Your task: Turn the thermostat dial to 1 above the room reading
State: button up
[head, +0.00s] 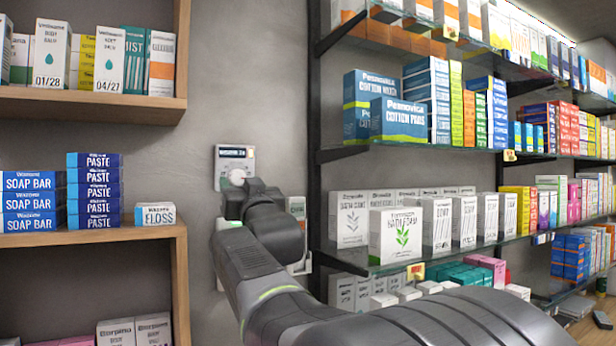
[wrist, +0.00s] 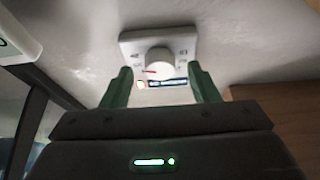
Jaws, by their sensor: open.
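The thermostat (head: 234,154) is a white unit on the grey wall, with a dark display at its top. The display's text is too small to read surely. Its round white dial (head: 237,177) shows just above my arm's end. In the wrist view the thermostat (wrist: 130,43) appears turned over, with the dial (wrist: 159,62) in the middle and a small red mark at the dial's edge. My gripper (wrist: 160,72) is open, with one green finger on each side of the dial and visible gaps between. Whether the fingertips reach the dial's depth is unclear. In the head view my arm hides the fingers.
A wooden shelf (head: 95,238) with soap, paste and floss boxes stands left of the thermostat. Glass shelves with many boxes on a black frame (head: 314,130) stand to the right. White wall fittings (head: 297,210) sit partly behind my arm. Bare wall surrounds the thermostat.

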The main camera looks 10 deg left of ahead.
jog(key=shift+w+a+r, duration=0.3)
jog(key=shift+w+a, duration=0.1)
jog(key=shift+w, duration=0.1)
jog(key=shift+c, duration=0.4)
jog(key=c, duration=0.9)
jog(key=shift+w+d+n+y, duration=0.1)
jog(key=shift+n+y, duration=0.2)
jog(key=shift+n, duration=0.3)
jog(key=shift+n+g+y+p, duration=0.3)
jog(key=shift+n+g+p, duration=0.15)
jog(key=shift+n, duration=0.25)
jog(key=n+g+p, duration=0.1)
jog(key=n, duration=0.1)
jog(key=shift+w+d+r+n+y+p, duration=0.1)
jog(key=shift+n+y+p, duration=0.2)
jog(key=shift+y+p, duration=0.1)
jog(key=shift+n+g+y+p, duration=0.55)
jog(key=shift+n+p, duration=0.2)
jog(key=shift+n, duration=0.85)
